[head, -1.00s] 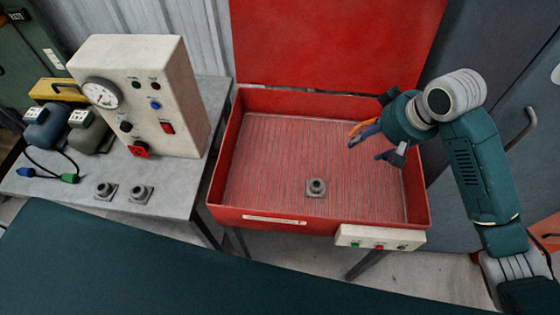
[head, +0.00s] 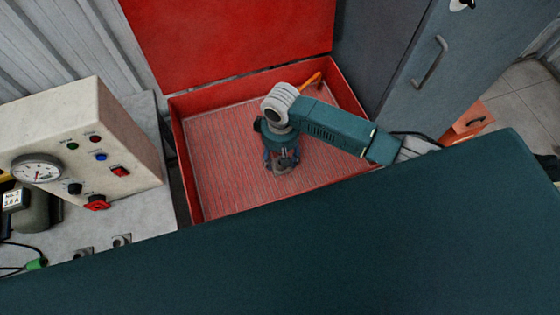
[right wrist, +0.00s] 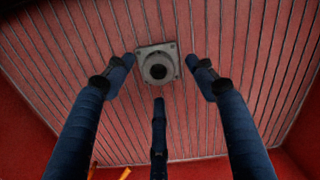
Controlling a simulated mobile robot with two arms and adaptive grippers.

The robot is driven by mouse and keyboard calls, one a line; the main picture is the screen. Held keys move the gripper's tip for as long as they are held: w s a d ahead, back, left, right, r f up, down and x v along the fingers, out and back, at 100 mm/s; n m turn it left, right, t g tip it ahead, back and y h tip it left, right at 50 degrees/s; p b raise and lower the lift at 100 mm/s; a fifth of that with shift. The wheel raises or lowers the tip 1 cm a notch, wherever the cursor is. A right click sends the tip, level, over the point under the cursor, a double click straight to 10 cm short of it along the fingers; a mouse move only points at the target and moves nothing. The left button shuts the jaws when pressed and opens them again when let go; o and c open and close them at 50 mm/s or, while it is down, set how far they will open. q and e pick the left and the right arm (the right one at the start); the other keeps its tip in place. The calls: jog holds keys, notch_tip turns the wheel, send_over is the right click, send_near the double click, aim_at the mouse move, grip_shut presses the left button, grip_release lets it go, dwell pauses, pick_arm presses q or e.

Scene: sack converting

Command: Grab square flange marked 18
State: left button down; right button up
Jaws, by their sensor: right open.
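A grey square flange (head: 284,166) with a round raised collar lies on the ribbed floor of the red bin (head: 205,190). In the right wrist view the flange (right wrist: 157,66) is face-on, with a dark bore; I can read no number on it. My right gripper (head: 281,158) points down over this flange in the head view and partly hides it. Its three blue fingers are open around the flange in the right wrist view (right wrist: 160,72), with nothing held. Whether they touch it I cannot tell. My left gripper is not in view.
Two similar flanges (head: 122,240) (head: 83,252) sit on the grey bench at left, beside a beige control box (head: 95,140) with a gauge. The bin's walls and raised red lid (head: 235,40) surround the arm. An orange item (head: 311,79) is at the bin's back right.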

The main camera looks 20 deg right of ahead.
aim_at(278, 170)
notch_tip(278, 170, down, 2)
jog(key=shift+s+d+f, duration=0.1)
jog(key=shift+s, duration=0.05)
jog(key=shift+f, duration=0.3)
jog(key=shift+c, duration=0.8)
jog(key=c, duration=0.4)
grip_shut()
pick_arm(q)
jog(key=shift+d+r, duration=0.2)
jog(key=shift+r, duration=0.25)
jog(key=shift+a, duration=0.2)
pick_arm(e)
jog(key=shift+r, duration=0.1)
